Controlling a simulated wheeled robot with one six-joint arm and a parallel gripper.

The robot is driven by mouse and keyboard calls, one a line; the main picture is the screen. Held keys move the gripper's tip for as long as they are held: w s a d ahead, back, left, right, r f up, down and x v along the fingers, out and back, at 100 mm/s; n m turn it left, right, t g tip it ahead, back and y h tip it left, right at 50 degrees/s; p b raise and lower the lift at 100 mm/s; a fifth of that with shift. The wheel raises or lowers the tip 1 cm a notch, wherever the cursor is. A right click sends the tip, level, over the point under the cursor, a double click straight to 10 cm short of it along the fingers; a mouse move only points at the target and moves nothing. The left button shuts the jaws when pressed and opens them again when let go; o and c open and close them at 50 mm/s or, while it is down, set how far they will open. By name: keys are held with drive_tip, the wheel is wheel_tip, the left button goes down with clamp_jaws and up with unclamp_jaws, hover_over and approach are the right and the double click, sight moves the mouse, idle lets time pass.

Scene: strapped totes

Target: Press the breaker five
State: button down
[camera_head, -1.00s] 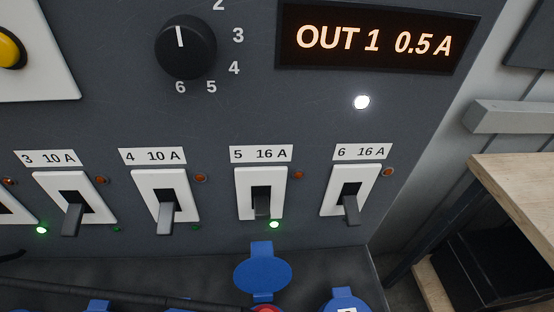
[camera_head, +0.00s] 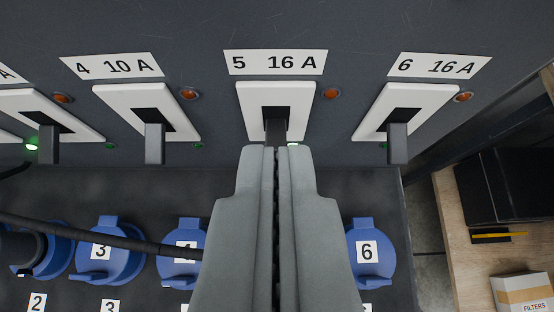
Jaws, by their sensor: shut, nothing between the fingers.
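Breaker five (camera_head: 250,100) is a white-framed switch under the label "5 16 A" (camera_head: 276,62), at the middle of the view. Its dark lever (camera_head: 277,128) shows in the slot just above my fingertips. My gripper (camera_head: 275,148) is shut and empty, fingers together, pointing up at the lower end of the lever. I cannot tell whether the tips touch the lever. A small lamp (camera_head: 292,144) at the breaker's lower right is mostly hidden by the fingers. The amber lamp (camera_head: 331,93) at its upper right looks unlit.
Breaker four (camera_head: 118,100) stands to the left and breaker six (camera_head: 425,100) to the right, levers sticking out. Below are blue socket covers (camera_head: 367,252) and a black cable (camera_head: 110,238). A wooden shelf (camera_head: 455,240) with a box (camera_head: 522,292) is at the right.

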drive_tip(key=x, duration=0.9)
drive_tip(key=shift+s+f, duration=0.35)
drive_tip(key=shift+f, duration=0.2)
drive_tip(key=shift+s+f, duration=0.25)
drive_tip(key=shift+f, duration=0.2)
drive_tip(key=shift+s+f, duration=0.25)
drive_tip(key=shift+f, duration=0.55)
